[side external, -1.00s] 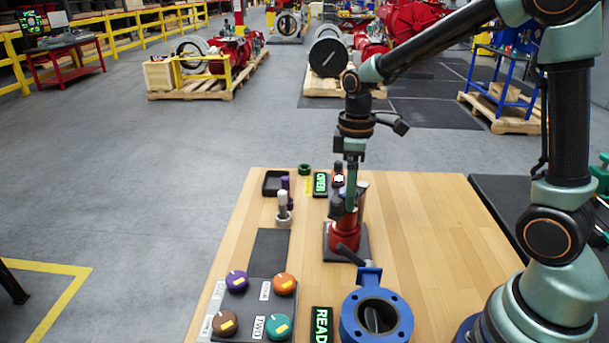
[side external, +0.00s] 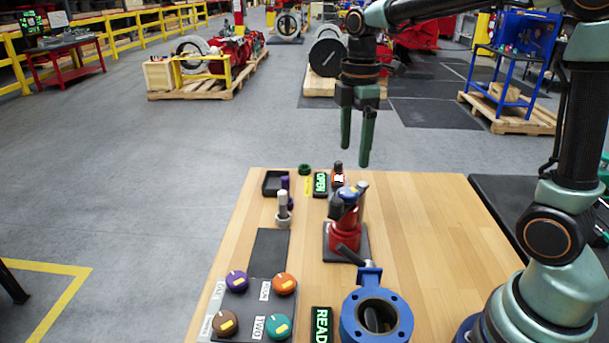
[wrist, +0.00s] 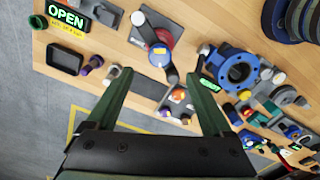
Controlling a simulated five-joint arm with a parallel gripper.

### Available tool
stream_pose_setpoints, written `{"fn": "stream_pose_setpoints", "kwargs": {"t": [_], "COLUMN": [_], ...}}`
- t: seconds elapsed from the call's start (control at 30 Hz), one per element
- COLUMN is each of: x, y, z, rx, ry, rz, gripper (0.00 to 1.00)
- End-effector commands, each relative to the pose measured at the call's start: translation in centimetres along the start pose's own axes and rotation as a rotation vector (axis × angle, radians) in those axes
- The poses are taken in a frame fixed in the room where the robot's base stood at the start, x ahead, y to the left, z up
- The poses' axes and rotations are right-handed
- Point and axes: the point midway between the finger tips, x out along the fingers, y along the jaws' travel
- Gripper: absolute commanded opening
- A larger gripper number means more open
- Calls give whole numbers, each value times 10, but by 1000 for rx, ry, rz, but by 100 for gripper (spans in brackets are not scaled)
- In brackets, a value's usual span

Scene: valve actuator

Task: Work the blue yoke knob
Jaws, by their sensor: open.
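The blue yoke knob (side external: 348,193) sits on top of the red valve actuator (side external: 345,235), which stands on a dark plate on the wooden table. The blue top also shows in the wrist view (wrist: 159,57), with arms tipped in white and dark at its sides. My gripper (side external: 356,157) is open and empty. Its two green fingers hang above the actuator, clear of the knob. In the wrist view my gripper (wrist: 162,75) has its fingers wide apart, with the knob ahead, between the line of the fingertips.
A lit OPEN sign (side external: 320,184) and a black tray (side external: 275,183) are behind the actuator. Grey and purple pegs (side external: 283,207) stand to its left. A blue valve body (side external: 377,318) and a panel of coloured knobs (side external: 253,310) are in front.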

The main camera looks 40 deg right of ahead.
Motion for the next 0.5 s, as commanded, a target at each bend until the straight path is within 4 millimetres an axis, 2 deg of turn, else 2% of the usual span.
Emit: {"fn": "stream_pose_setpoints", "kwargs": {"t": [0.2, 0.5], "x": [-31, -35], "y": [-2, -25], "z": [0, 2], "rx": [13, 259], "ry": [3, 51], "rz": [8, 100], "gripper": [85, 85]}}
